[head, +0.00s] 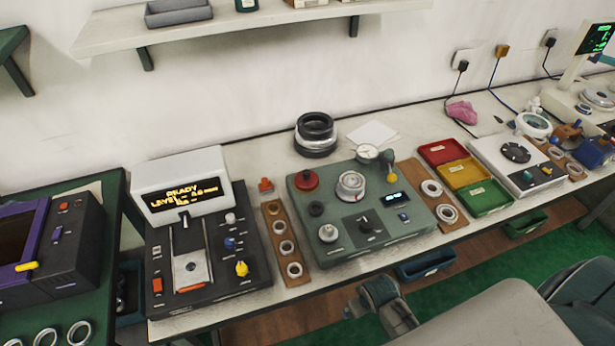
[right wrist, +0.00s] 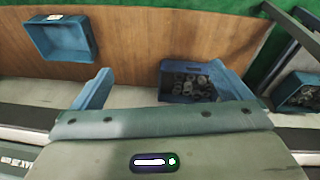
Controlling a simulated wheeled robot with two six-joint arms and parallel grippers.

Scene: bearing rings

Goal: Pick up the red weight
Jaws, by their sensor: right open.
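A small red piece (head: 265,184), which looks like the red weight, stands on the pale bench just behind a wooden strip of rings (head: 282,240). It is between the black levelling device and the green device. A larger round red part (head: 306,180) sits on the back left corner of the green device; I cannot tell if it is a weight or a knob. My right gripper (right wrist: 160,88) is open and empty in the right wrist view, its blue fingers wide apart, away from the red piece. My left gripper is in neither view.
The black device (head: 205,250) with a lit display and the green device (head: 360,210) flank the red piece. Black rings (head: 316,133) are stacked behind. Red, yellow and green trays (head: 487,197) lie right. Blue bins (right wrist: 62,38) show in the right wrist view, one (right wrist: 187,80) holding metal parts.

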